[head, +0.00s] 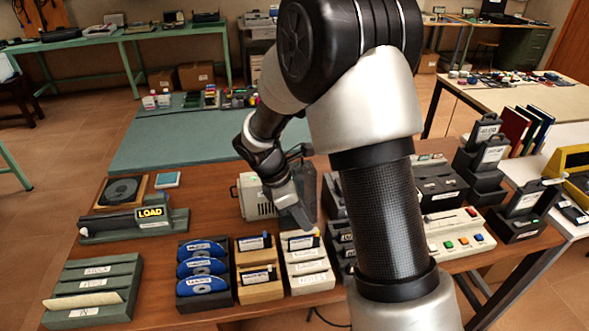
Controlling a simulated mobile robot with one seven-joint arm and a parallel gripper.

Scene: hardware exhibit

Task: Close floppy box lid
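A pale beige box with slots in its side (252,198) stands near the middle of the wooden table; I take it to be the floppy box. A smoky see-through panel (306,183), which looks like its lid, stands upright at the right of the box. My gripper (296,196) hangs in front of the box and panel, its tip close to the panel. Whether it touches the panel is unclear. My gripper and arm hide part of the box, its opening and any hinge. The finger gap is too small to make out.
Wooden trays with labelled cards (259,292) and a dark rack of blue discs (203,284) stand in front. A green LOAD device (135,224) is at left. A button panel (458,240) and dark holders crowd the right. My arm covers the centre right.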

